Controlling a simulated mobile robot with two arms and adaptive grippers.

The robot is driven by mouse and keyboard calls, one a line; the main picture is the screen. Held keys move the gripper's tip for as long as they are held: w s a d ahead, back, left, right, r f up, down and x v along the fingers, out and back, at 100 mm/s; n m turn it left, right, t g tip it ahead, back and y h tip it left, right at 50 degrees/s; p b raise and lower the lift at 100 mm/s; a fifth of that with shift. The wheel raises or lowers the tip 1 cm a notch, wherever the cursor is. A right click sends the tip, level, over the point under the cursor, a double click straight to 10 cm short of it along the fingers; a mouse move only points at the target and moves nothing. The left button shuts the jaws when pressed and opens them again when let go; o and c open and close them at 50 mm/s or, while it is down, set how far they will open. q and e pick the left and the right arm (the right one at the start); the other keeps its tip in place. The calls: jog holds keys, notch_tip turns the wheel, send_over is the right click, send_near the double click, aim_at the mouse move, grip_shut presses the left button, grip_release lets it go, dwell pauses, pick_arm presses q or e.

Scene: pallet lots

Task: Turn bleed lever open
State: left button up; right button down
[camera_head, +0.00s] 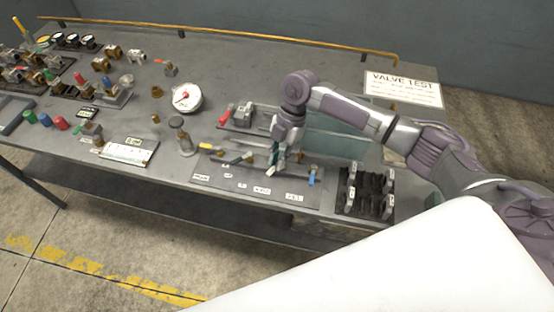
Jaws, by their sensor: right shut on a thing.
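My right gripper (275,164) reaches down over the valve panel (228,182) near the front edge of the bench. It is shut on a small green lever (273,154), mostly hidden by the fingers. I cannot read a bleed label at this size. A yellow lever (206,146) lies to the left on the same panel, and a blue lever (312,179) stands to the right, apart from the gripper. My left gripper is not in view.
A black rack (367,193) stands right of the panel. A red-needle gauge (186,97) and a "VALVE TEST" sign (403,88) are farther back. Several fittings crowd the bench's left side. A yellow rail (230,36) runs along the back.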

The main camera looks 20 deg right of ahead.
jog(key=n+b, duration=0.1)
jog(key=n, duration=0.1)
jog(key=n+g+h, duration=0.1)
jog(key=n, duration=0.2)
jog(key=shift+s+d+b, duration=0.2)
jog(key=shift+b, duration=0.2)
jog(key=shift+n+h, duration=0.3)
jog(key=c, duration=1.2)
grip_release()
jog(key=shift+r, duration=0.1)
jog(key=shift+g, duration=0.3)
jog(key=v, duration=1.2)
jog(key=shift+s+d, duration=0.1)
